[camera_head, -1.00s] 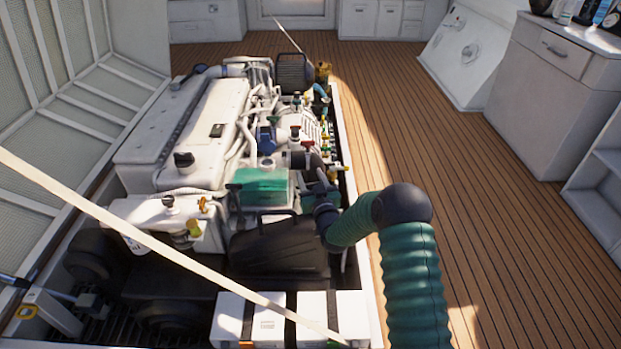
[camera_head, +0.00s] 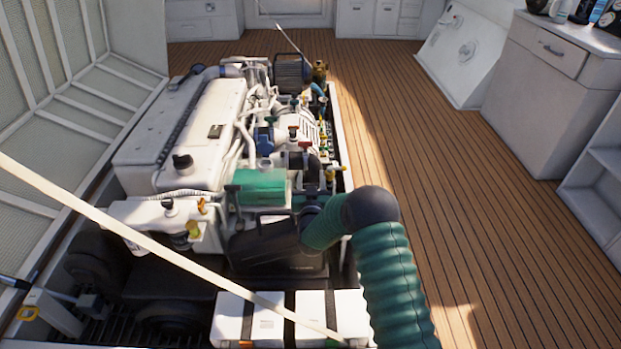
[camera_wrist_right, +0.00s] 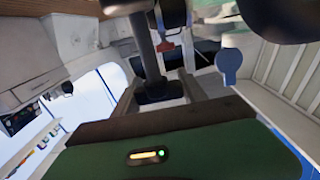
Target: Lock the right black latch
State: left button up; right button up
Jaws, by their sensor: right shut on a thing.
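My right arm, in a teal ribbed sleeve (camera_head: 395,280), comes in from the lower right of the head view. My right gripper (camera_head: 262,182) is over the near end of the engine, its green body facing me and its fingers hidden ahead of it. In the right wrist view its green housing (camera_wrist_right: 170,158) fills the bottom, and a dark block (camera_wrist_right: 159,91) shows beyond it. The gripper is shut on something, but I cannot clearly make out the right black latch. My left gripper is not in view.
A black box (camera_head: 278,250) with a handle stands below the gripper. The white engine (camera_head: 200,130) is to the left and beyond, with red and blue valve handles (camera_head: 264,142) close ahead. A pale strap (camera_head: 130,235) crosses the foreground. The wooden floor (camera_head: 450,190) is clear.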

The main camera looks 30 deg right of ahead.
jog(key=o, duration=1.4)
jog(key=shift+c, duration=0.2)
jog(key=p+v, duration=0.6)
jog(key=v, duration=1)
jog(key=shift+s+a, duration=0.25)
jog(key=shift+s, duration=0.1)
jog(key=shift+f, duration=0.1)
